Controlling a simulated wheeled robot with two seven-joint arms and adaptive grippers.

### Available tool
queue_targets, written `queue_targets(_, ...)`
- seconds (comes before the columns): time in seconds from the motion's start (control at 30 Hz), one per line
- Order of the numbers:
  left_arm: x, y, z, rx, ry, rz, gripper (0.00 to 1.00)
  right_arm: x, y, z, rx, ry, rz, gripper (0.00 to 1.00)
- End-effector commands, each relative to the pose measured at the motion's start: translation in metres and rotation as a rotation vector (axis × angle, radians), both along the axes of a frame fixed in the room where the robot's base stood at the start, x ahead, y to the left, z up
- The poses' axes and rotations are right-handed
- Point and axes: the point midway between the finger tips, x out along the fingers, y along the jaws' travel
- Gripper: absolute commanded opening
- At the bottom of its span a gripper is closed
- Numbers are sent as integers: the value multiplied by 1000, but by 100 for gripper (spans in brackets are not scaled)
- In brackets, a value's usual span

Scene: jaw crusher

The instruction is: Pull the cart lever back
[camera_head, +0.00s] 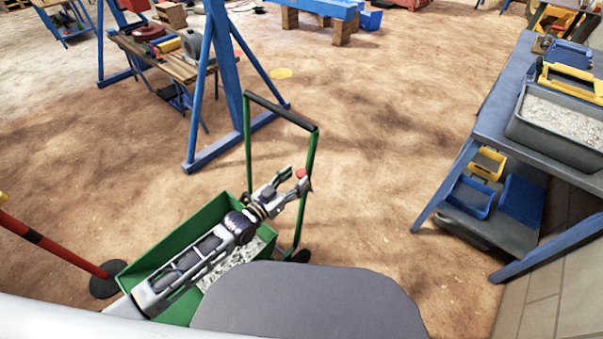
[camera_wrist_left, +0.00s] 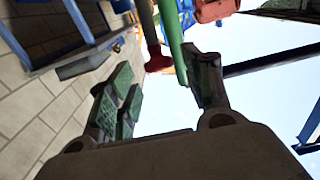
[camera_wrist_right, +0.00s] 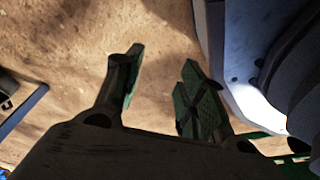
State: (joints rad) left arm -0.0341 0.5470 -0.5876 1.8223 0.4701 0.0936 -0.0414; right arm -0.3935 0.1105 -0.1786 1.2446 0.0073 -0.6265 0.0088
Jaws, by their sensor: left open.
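The green cart (camera_head: 190,236) stands at lower centre in the head view, holding pale gravel. Its handle has green posts and a black crossbar (camera_head: 281,110). A red knob (camera_head: 301,173), apparently the lever's end, shows at my left gripper (camera_head: 292,183). In the left wrist view the red knob (camera_wrist_left: 158,60) and its rod lie ahead, between the open fingers (camera_wrist_left: 162,90), beside a green post (camera_wrist_left: 174,40). I cannot tell whether a finger touches it. My left forearm hides part of the cart. My right gripper (camera_wrist_right: 160,85) shows only in its wrist view, open and empty.
A blue table (camera_head: 500,95) at right carries a grey tray of gravel (camera_head: 560,125), with blue and yellow bins below. A blue frame (camera_head: 222,90) stands behind the cart. A red post (camera_head: 50,245) stands at left. Sandy floor between cart and table is clear.

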Motion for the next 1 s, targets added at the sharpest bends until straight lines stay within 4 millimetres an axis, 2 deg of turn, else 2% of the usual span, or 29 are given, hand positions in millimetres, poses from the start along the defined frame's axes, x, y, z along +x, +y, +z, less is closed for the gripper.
queue_targets(0.4, 27, -20, 0, -1, 0, 0, 50, 15, 5, 11, 3, -3, 2, 40)
queue_targets(0.6, 31, -23, 0, 0, 0, 0, 50, 20, 4, 16, 2, -12, 3, 40)
queue_targets(0.87, 32, -23, 1, -1, -1, 0, 50, 16, 0, 14, -4, -4, 5, 40)
queue_targets(1.0, 32, -23, 1, -1, -1, 0, 35, 14, 0, 13, -4, -1, 5, 40)
